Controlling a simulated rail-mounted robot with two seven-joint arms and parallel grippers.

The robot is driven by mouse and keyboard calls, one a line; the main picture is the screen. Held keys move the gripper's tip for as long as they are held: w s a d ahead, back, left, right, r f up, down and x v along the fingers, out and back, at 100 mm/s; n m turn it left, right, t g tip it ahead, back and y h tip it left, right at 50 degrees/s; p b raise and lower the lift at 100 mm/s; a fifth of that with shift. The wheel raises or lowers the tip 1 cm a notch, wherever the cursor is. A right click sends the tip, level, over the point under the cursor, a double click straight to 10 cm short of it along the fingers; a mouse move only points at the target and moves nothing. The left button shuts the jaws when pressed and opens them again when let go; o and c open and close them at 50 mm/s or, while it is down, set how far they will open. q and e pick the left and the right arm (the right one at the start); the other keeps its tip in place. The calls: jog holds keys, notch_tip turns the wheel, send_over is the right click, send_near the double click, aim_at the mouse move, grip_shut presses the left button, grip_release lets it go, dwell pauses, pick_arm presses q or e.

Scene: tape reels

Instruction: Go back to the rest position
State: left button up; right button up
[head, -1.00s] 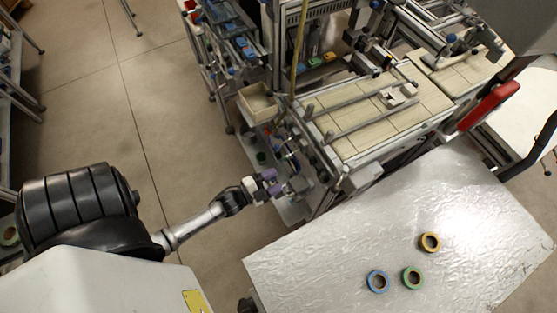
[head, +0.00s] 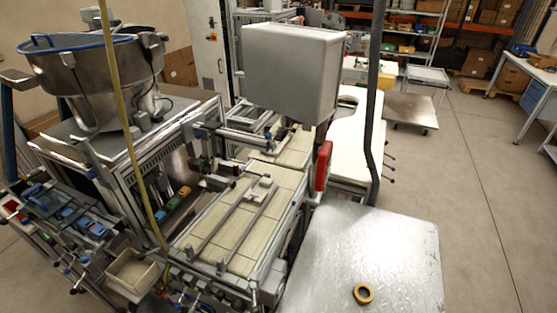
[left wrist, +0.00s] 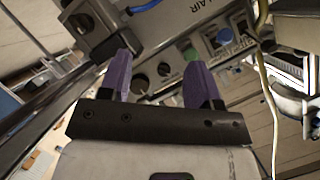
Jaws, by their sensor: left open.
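My left gripper (left wrist: 160,80) shows in the left wrist view with two purple fingers set apart and nothing between them. Behind the fingers is a panel with knobs and a green and a blue button; I cannot tell how far away it is. Neither of my grippers shows in the head view now.
A conveyor station (head: 235,225) with rails stands left of the silver table. A beige bin (head: 132,272) sits at its front left. A steel bowl feeder (head: 90,75) stands at the back left. A dark post (head: 372,110) rises behind the table. Open floor (head: 480,200) lies to the right.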

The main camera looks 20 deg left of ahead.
pick_arm(q)
jog(key=s+d+r+n+g+h, duration=0.1)
jog(key=s+d+r+n+g, duration=0.2)
jog(key=s+d+r+g, duration=0.4)
jog(key=s+d+r+n+g+h, duration=0.1)
jog(key=s+d+r+n+g, duration=0.25)
jog(key=d+r, duration=0.4)
notch_tip(320, 180, up, 20)
jog(key=s+a+p, duration=0.1)
jog(key=a+p, duration=0.1)
jog(key=p, duration=1.8)
jog(key=shift+r+m, duration=0.25)
jog(key=shift+m, duration=0.1)
